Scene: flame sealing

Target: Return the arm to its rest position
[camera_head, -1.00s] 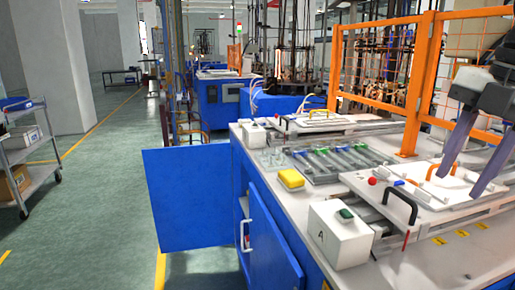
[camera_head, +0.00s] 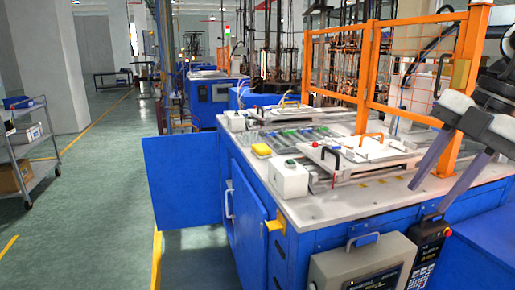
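My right gripper (camera_head: 443,183) hangs at the right of the head view, over the front right part of the white worktop (camera_head: 340,205). Its two long grey fingers are spread apart with nothing between them. It is to the right of the white fixture plates (camera_head: 345,160) with their black and orange handles, and apart from them. My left gripper and arm are not in view.
An orange mesh fence (camera_head: 385,80) stands at the worktop's back right. A blue cabinet door (camera_head: 183,178) stands open at the left. A grey control box (camera_head: 365,262) and a keypad pendant (camera_head: 428,252) are in front.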

